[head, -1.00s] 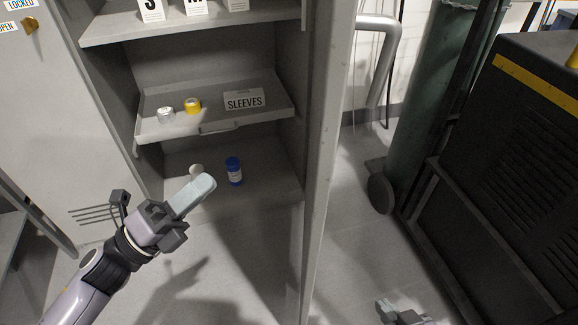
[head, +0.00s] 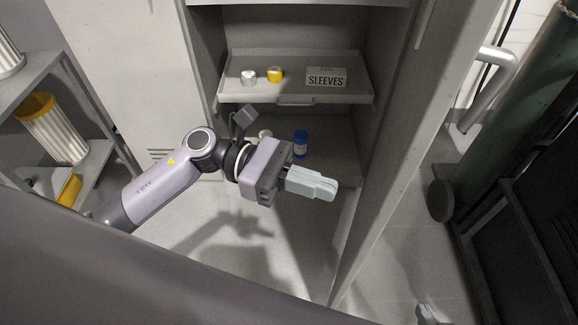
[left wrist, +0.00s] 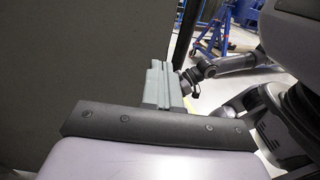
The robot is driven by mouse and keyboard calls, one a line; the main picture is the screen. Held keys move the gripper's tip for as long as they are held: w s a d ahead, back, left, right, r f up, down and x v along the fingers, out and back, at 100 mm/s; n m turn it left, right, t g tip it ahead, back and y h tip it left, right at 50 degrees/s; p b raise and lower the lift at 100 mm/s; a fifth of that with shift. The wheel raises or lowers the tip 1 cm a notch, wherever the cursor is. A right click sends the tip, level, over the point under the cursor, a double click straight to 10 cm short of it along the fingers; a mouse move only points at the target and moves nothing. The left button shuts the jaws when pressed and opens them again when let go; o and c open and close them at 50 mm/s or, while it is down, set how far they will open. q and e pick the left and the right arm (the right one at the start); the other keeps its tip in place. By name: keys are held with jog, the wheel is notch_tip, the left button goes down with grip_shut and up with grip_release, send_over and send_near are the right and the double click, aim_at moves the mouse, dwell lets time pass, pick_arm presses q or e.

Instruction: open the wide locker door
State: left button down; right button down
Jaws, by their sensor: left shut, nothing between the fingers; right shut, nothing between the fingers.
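The wide locker door (head: 400,150) is a grey panel standing open on the right of the locker, with its inner face towards the opening. My left gripper (head: 325,188) is shut and empty in front of the opening. Its fingers point right towards the door's inner face; a small gap seems to remain, but I cannot tell whether they touch. In the left wrist view the shut fingers (left wrist: 160,85) lie beside a dark grey panel that seems to be the door. My right gripper (head: 428,314) shows only its fingertips at the bottom edge, shut and right of the door.
Inside the locker a shelf tray (head: 295,95) holds a silver roll, a yellow roll and a SLEEVES sign. A blue bottle (head: 300,143) stands below. A rack with filters (head: 50,125) is at left. A pipe (head: 490,75) and green cylinder (head: 535,110) stand right of the door.

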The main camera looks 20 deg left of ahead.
aim_at(379, 205)
pick_arm(q)
jog(key=d+p, duration=0.1)
jog(key=d, duration=0.3)
jog(key=shift+s+d+r, duration=0.1)
jog(key=shift+d, duration=0.95)
pick_arm(e)
jog(key=shift+d+r, duration=0.2)
jog(key=shift+r, duration=0.25)
pick_arm(q)
jog(key=shift+d, duration=0.1)
